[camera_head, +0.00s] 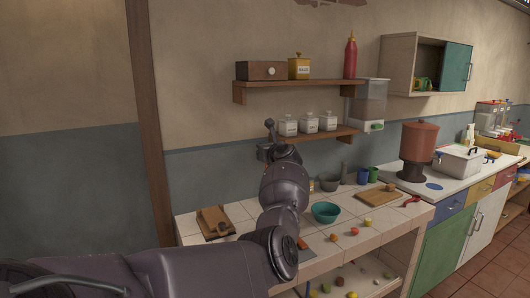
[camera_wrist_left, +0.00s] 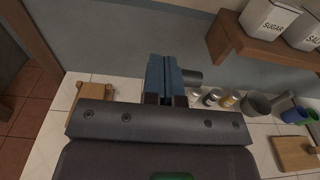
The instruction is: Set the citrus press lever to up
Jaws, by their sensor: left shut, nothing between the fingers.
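My left arm reaches in over the tiled counter (camera_head: 190,229). The left gripper (camera_head: 266,148) is at the arm's far end, near the back wall and below the shelves. In the left wrist view the left gripper (camera_wrist_left: 165,77) has its blue fingers together, with nothing between them. A dark grey upright piece with a rounded end (camera_head: 270,125) shows above the gripper; I cannot tell whether it is the citrus press lever. A grey cylinder (camera_wrist_left: 193,78) shows just right of the fingers; contact is unclear. The press body is not clearly visible, perhaps behind my arm. My right gripper is out of view.
A lower shelf (camera_head: 345,135) with white canisters (camera_head: 308,125) is right of the gripper. A teal bowl (camera_head: 326,212), cutting board (camera_head: 379,197), grey pot (camera_head: 329,184) and small fruits stand right of my arm. A wooden board (camera_head: 214,223) lies left of it.

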